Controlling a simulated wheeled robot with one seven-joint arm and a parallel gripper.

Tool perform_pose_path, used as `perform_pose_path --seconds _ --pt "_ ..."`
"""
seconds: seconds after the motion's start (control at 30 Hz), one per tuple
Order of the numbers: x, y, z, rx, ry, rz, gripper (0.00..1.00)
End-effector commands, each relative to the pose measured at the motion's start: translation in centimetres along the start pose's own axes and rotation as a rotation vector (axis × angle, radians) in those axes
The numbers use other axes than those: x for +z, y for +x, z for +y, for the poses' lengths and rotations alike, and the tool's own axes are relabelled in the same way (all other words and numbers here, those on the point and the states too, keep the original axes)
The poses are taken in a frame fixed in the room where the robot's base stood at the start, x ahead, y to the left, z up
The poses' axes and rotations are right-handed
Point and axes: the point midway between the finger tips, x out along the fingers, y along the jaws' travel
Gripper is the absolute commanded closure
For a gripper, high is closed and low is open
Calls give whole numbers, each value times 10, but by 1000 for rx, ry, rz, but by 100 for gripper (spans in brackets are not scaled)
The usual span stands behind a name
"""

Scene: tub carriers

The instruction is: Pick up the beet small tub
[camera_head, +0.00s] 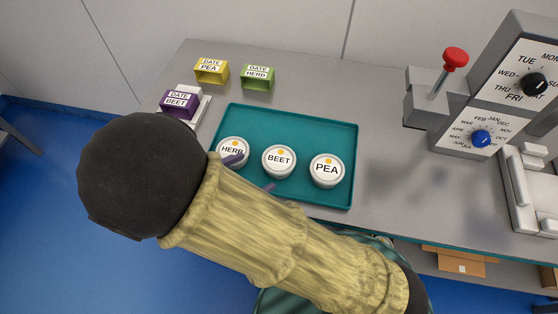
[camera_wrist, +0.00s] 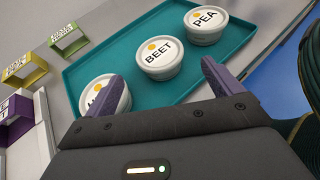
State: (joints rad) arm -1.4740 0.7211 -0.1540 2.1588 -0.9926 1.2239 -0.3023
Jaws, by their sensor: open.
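The beet small tub (camera_head: 279,161) is a round white tub with a lid marked BEET and an orange dot. It stands upright on a teal tray (camera_head: 300,120), between the herb tub (camera_head: 232,152) on the left and the pea tub (camera_head: 327,171) on the right. My gripper (camera_head: 252,174) is open, with purple fingers at the near side of the tubs. In the wrist view my gripper (camera_wrist: 163,82) has nothing between its fingers, and the beet tub (camera_wrist: 160,60) lies just beyond them. The left finger overlaps the herb tub in that view; I cannot tell whether they touch.
Yellow PEA (camera_head: 211,71), green HERB (camera_head: 258,77) and purple BEET (camera_head: 178,105) date holders stand behind and left of the tray. A grey machine with dials (camera_head: 480,100) and a red-knobbed lever (camera_head: 455,60) stands at the right. The tray's far part is clear.

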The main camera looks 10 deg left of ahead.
Motion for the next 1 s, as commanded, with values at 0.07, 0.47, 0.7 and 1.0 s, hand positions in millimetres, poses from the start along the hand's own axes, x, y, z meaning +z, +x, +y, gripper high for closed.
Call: perform_pose_path --seconds 0.07,0.47,0.7,1.0 --pt "0 15 -1 -4 -3 -1 9" --pt "0 61 0 0 -1 1 9" --pt "-1 61 0 0 -1 1 9" --pt "-6 94 3 -4 -3 -2 9"
